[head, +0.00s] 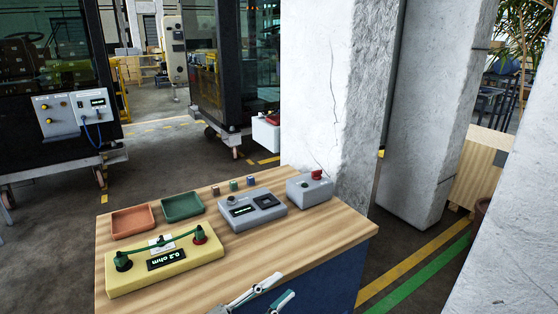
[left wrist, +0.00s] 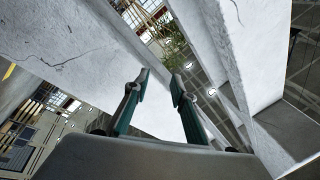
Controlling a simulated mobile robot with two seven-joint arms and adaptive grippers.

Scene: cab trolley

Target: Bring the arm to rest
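My left gripper (head: 284,287) shows at the bottom of the head view, in front of the wooden bench top (head: 335,237) near its front edge. Its two fingers are apart with nothing between them. In the left wrist view the open fingers (left wrist: 160,78) point up toward white concrete pillars and the roof. Most of my left arm is outside the head view. My right gripper is in neither view.
On the bench are a yellow meter (head: 190,268) reading 0.2 ohm with a green lead, a red tray (head: 133,221), a green tray (head: 182,206), a grey device (head: 252,210) and a red-button box (head: 310,189). A concrete pillar (head: 320,90) stands behind.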

